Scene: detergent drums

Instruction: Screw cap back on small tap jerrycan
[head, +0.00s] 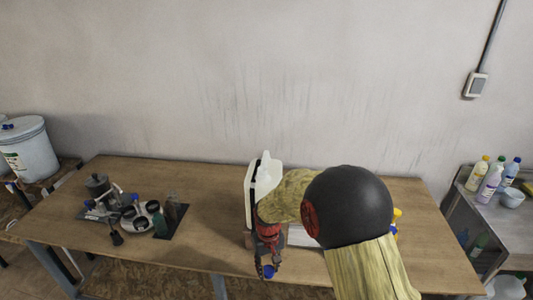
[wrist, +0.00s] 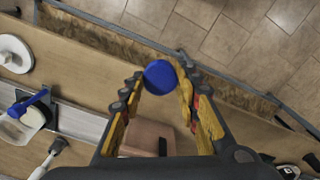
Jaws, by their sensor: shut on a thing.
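A white jerrycan (head: 252,190) stands upright near the middle of the bench, partly hidden behind my arm in the head view. Its neck and any tap cannot be made out clearly. My gripper (head: 267,268) is at the bench's front edge, in front of the jerrycan and apart from it. It is shut on a round blue cap (wrist: 160,77), held between the fingertips (wrist: 161,74) in the wrist view. The cap also shows as a small blue spot in the head view (head: 269,272).
A brown block (wrist: 147,138) is on the bench below my fingers. A blue-handled tap-like part (wrist: 32,103) lies at the left of the wrist view. Cups and tools (head: 134,217) crowd the bench's left. Bottles (head: 490,184) stand on a right-hand table.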

